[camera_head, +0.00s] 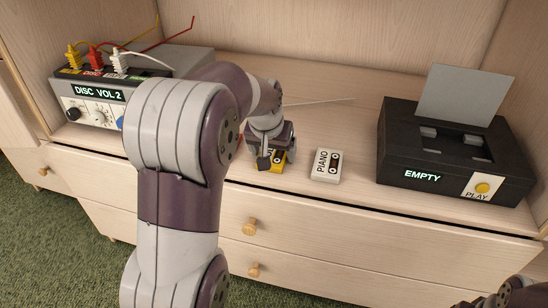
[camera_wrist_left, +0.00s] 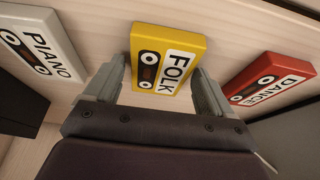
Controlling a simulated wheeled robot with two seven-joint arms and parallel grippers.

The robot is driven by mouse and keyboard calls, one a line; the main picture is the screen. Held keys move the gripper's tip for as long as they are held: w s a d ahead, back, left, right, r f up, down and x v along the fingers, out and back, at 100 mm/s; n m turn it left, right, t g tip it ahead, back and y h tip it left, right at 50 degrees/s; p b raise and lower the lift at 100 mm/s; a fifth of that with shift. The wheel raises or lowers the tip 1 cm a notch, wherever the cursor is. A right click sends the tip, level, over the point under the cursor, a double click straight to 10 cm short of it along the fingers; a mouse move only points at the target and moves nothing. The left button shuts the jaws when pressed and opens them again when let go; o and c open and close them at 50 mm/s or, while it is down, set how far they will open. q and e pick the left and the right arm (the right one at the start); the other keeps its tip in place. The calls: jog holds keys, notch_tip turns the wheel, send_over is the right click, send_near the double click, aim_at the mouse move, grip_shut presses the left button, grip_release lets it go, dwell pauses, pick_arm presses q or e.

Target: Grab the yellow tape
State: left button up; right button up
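The yellow tape (camera_wrist_left: 147,70), labelled FOLK, lies on the wooden dresser top. In the left wrist view it sits between the two fingers of my left gripper (camera_wrist_left: 160,72). The fingers are apart, one on each side of its near end, with a small gap showing on the left. In the head view my left gripper (camera_head: 271,160) is right over the yellow tape (camera_head: 277,168) and hides much of it. Part of my right arm's dark end shows at the bottom right corner of the head view, cut off by the frame.
A white PIANO tape (camera_head: 325,165) lies to the right of the yellow one. A red DANCE tape (camera_wrist_left: 272,82) lies on its other side. A black player (camera_head: 455,150) reading EMPTY stands right. A grey DISC VOL 2 box (camera_head: 78,82) with cables stands left.

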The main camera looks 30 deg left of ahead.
pick_arm(q)
jog(key=c, duration=0.7)
jog(key=shift+r, duration=0.15)
